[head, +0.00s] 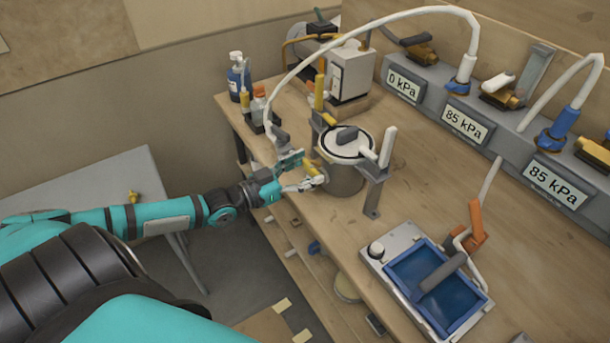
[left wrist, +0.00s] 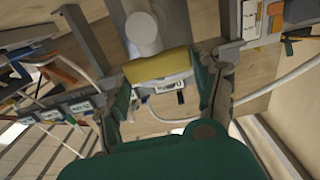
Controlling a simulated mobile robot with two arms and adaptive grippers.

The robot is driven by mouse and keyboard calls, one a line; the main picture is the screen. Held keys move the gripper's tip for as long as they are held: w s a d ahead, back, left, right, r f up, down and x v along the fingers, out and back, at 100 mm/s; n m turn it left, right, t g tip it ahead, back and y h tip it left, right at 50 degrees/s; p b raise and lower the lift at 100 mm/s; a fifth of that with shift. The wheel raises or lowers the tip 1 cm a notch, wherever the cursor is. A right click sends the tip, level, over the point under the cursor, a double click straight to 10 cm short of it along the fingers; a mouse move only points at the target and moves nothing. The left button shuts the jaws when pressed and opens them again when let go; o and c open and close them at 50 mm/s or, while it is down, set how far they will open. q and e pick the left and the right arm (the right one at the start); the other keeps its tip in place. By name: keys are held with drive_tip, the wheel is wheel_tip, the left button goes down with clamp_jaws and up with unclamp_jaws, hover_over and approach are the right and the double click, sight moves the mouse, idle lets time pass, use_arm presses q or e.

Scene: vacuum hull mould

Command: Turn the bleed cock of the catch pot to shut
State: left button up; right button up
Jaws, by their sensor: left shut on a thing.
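The catch pot (head: 342,178) is a grey metal pot with a pale lid, standing in a bracket near the bench's front edge. The yellow handle of its bleed cock (head: 310,167) is on the pot's near left side. My left gripper (head: 297,172) reaches it from the left. In the left wrist view, the yellow handle (left wrist: 160,66) lies crosswise between the fingertips of my left gripper (left wrist: 168,85), which is shut on it. The cock's body is mostly hidden by the gripper. My right gripper is not in view.
A grey manifold (head: 430,97) with displays reading 0, 85 and 85 kPa runs along the back. A blue tray (head: 398,272) is at the right front. Bottles (head: 238,78) and a white hose (head: 345,27) are near the pot. A grey side table (head: 90,172) is left.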

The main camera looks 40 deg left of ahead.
use_arm(q)
drive_tip(key=o, duration=1.2)
drive_tip(key=shift+s+a+f, duration=0.1)
drive_tip(key=shift+s+a, duration=0.2)
drive_tip(key=shift+s, duration=0.35)
drive_tip(key=v, duration=1)
drive_tip(key=shift+s+a, duration=0.15)
drive_tip(key=shift+s, duration=0.1)
